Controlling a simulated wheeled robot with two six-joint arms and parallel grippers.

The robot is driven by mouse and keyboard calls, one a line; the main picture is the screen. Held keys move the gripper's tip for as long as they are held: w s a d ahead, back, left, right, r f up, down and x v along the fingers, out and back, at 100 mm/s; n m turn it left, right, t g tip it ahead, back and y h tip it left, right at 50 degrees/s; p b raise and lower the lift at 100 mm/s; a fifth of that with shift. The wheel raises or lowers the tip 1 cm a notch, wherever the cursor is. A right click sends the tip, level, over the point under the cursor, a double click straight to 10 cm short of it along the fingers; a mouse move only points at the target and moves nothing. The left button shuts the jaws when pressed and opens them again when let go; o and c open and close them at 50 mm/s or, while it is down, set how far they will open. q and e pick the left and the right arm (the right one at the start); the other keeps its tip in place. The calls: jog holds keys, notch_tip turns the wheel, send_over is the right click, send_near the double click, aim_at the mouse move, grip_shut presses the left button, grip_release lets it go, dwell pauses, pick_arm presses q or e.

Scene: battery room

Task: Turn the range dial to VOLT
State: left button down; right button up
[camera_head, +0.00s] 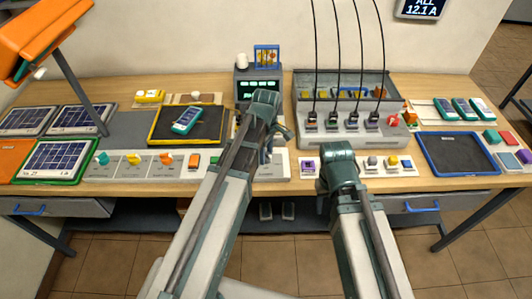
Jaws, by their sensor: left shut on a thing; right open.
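My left gripper (267,154) reaches down over the light panel (280,172) below the meter with a green display (258,88). It is shut on what appears to be the range dial, which its fingers and wrist hide. The dial's pointer and the VOLT mark cannot be made out. My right gripper (338,168) is open and empty near the table's front edge, beside a small purple-knobbed block (309,167).
Teal (102,158), yellow (134,158) and orange (167,158) knobs stand on a panel at left. A yellow-edged black tray (160,135) holds a teal device (187,119). A terminal block with cables (345,140) stands behind my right gripper. A blue-edged tray (455,170) is at right.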

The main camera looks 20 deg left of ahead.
pick_arm(q)
jog(key=shift+n, duration=1)
jog(key=shift+c, duration=1.5)
grip_release()
notch_tip(320, 180, up, 14)
jog(key=p, duration=1.4)
jog(key=shift+f, duration=0.1)
